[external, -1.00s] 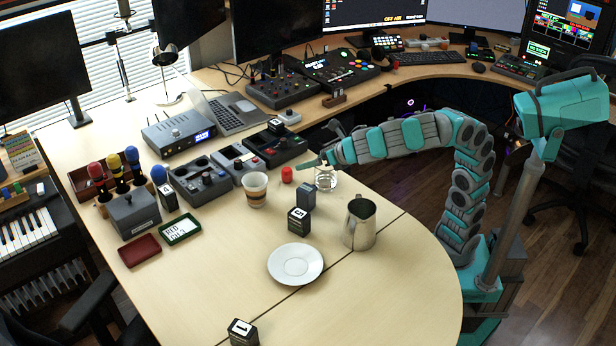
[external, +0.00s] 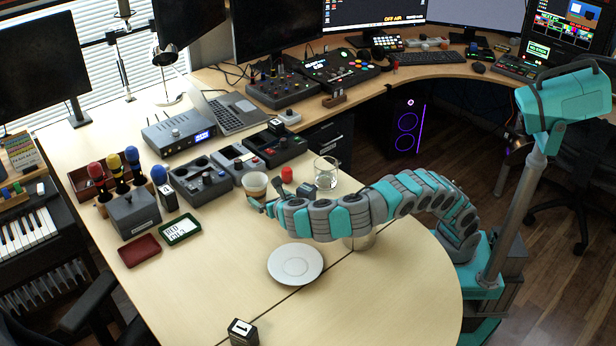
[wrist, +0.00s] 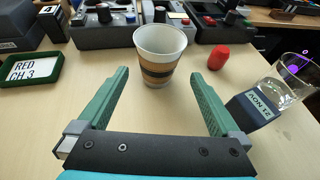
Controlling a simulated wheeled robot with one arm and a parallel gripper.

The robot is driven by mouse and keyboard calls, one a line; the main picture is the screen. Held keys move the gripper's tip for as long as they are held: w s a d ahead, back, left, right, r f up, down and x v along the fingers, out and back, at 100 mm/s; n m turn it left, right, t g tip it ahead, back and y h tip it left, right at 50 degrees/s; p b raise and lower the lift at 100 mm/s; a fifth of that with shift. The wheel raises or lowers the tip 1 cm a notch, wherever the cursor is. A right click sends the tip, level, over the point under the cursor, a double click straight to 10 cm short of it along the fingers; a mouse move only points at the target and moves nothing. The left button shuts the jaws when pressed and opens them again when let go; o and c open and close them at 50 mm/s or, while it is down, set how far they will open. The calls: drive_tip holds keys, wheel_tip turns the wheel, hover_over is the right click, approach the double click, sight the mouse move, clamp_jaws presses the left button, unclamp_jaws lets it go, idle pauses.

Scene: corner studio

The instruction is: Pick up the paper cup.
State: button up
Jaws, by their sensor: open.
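The paper cup (external: 254,183) stands upright on the table, white with brown and dark bands. In the wrist view the cup (wrist: 159,57) is straight ahead, just beyond and between the fingertips. My gripper (wrist: 159,75) is open and empty, with its two green fingers spread to either side. In the external view my gripper (external: 262,205) is low over the table at the near side of the cup, and part of the cup's lower body is hidden behind it.
A red object (wrist: 218,57) stands right of the cup. A glass (external: 326,173) and a dark date block (wrist: 249,107) are further right. A white saucer (external: 295,264) lies nearer the front, a metal pitcher (external: 360,241) is mostly behind my arm. A green-framed sign (wrist: 33,71) lies left.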

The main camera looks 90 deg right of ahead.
sight(260, 192)
drive_tip(key=x, duration=0.7)
drive_tip(key=shift+w+d, duration=0.1)
drive_tip(key=shift+w, duration=0.15)
drive_tip(key=shift+c, duration=0.4)
drive_tip(key=c, duration=0.9)
drive_tip(key=shift+c, duration=0.2)
